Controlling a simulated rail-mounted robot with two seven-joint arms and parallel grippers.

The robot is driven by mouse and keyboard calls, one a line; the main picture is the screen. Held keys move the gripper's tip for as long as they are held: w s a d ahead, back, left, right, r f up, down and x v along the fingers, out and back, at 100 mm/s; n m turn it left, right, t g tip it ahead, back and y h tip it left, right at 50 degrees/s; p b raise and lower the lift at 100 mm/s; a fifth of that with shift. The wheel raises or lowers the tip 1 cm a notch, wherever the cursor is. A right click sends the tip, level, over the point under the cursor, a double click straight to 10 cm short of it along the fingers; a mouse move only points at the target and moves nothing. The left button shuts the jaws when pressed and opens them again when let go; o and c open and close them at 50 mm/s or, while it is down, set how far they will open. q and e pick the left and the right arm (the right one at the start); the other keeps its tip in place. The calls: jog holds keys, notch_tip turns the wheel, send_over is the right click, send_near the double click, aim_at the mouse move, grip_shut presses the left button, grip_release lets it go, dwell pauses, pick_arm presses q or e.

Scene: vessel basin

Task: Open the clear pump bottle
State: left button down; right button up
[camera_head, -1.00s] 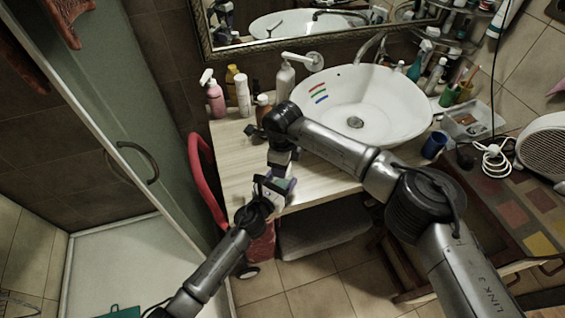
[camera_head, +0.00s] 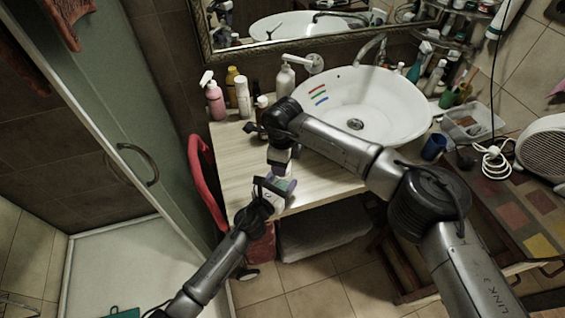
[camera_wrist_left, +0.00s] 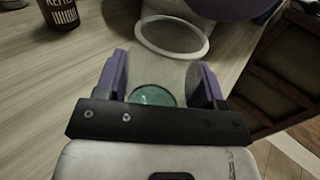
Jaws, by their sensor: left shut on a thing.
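The clear pump bottle (camera_wrist_left: 152,72) is between the two purple fingers of my left gripper (camera_wrist_left: 160,82) in the left wrist view. It looks translucent, with a round pale rim (camera_wrist_left: 172,38) and a green round patch in its near part. In the head view my left gripper (camera_head: 277,191) is shut on it at the counter's front edge; the bottle is mostly hidden there. My right arm comes down over the counter to the same spot. A purple part at the top of the left wrist view seems to be my right gripper (camera_wrist_left: 218,7); its fingertips are hidden.
The wooden counter (camera_head: 238,168) is bare on its left. A pink spray bottle (camera_head: 216,101), a white bottle (camera_head: 243,97) and a white pump dispenser (camera_head: 285,80) stand behind. The white basin (camera_head: 395,115) is to the right. A red curved object (camera_head: 205,180) stands beside the counter's left edge.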

jog(key=shift+r, duration=0.4)
jog(key=shift+r, duration=1.9)
pick_arm(q)
jog(key=shift+c, duration=0.8)
grip_release()
